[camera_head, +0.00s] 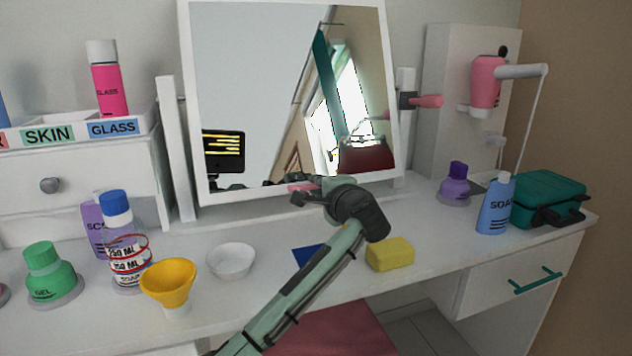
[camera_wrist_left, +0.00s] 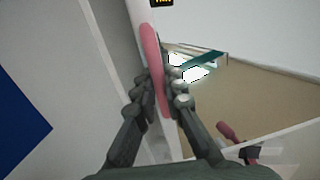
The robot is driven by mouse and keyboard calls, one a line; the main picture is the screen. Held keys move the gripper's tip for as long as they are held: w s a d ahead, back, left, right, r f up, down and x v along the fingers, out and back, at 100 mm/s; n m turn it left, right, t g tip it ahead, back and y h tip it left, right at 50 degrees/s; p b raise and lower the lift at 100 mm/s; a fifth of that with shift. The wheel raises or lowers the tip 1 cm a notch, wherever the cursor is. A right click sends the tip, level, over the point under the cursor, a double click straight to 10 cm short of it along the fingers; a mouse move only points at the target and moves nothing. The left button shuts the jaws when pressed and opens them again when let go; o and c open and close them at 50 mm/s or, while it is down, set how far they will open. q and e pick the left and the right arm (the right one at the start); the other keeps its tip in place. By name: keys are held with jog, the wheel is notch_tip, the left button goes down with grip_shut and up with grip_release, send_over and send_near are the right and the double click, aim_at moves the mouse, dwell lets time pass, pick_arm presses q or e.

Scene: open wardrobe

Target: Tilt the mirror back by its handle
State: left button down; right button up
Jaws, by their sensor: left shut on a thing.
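The mirror (camera_head: 260,80) stands on the white vanity, in a white frame between two posts. Its face shows reflections of the room. A pink handle (camera_wrist_left: 154,65) sits at the middle of the frame's bottom edge. In the left wrist view, my left gripper (camera_wrist_left: 160,92) has its fingers closed on both sides of the handle. In the head view, my left gripper (camera_head: 312,188) is at the lower edge of the mirror and hides most of the handle. My right gripper is not in view.
A yellow sponge (camera_head: 390,254), a white bowl (camera_head: 231,261) and a yellow funnel (camera_head: 168,283) lie near my left arm. Several bottles stand at the left. A purple bottle (camera_head: 454,186), a blue soap bottle (camera_head: 495,206) and a teal case (camera_head: 548,197) stand at the right.

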pick_arm(q)
jog(key=c, duration=1.6)
grip_release()
jog(key=v, duration=1.2)
